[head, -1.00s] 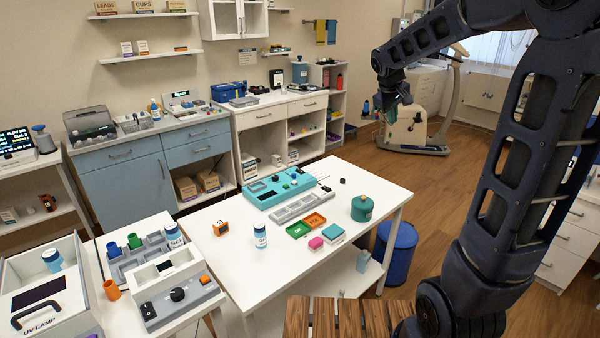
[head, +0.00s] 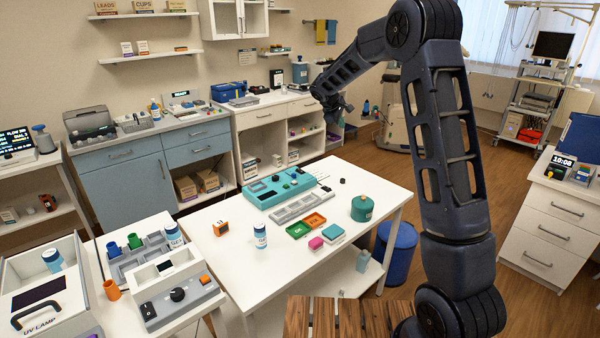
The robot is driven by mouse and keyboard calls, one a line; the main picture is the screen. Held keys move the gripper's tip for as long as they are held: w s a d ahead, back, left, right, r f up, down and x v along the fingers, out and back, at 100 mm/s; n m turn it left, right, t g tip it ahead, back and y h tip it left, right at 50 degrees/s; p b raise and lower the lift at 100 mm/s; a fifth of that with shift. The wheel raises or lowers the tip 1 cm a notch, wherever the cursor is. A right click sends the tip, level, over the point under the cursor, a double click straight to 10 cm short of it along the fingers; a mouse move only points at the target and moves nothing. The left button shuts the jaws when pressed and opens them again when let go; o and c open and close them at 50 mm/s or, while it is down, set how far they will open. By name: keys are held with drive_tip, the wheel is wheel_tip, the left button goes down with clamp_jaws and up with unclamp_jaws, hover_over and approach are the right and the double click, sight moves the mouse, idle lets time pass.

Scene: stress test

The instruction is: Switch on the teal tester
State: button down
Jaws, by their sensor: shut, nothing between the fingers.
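The teal tester (head: 254,197) lies flat at the back of the white table (head: 210,252), toward its middle. It has a dark display, a green knob and several small dark and blue controls on top, with thin leads at its right end. At this size I cannot tell which control is its switch or whether it is on. My gripper (head: 340,117) is shut and empty, up in the air. In the picture it appears above and to the right of the tester, well apart from it.

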drive_tip(key=w+a+f+n, duration=0.3)
drive_tip(key=w+a+f, duration=0.4)
drive_tip(key=a+f, duration=0.15)
drive_tip(key=n+t, duration=0.2)
drive_tip(key=n, duration=0.1)
hover_over(299, 171)
wheel_tip(299, 171, down, 9)
drive_tip(key=shift+s+d+f, duration=0.15)
drive_tip(key=shift+s+d, duration=0.25)
drive_tip(key=shift+s, duration=0.05)
drive_tip(key=shift+w+a+f, duration=0.15)
drive_tip(key=shift+f, duration=1.3)
drive_tip(key=shift+w+a+f, duration=0.15)
drive_tip(key=shift+f, duration=1.3)
drive_tip(key=shift+w+a+f, duration=0.15)
drive_tip(key=shift+f, duration=1.3)
drive_tip(key=shift+f, duration=0.15)
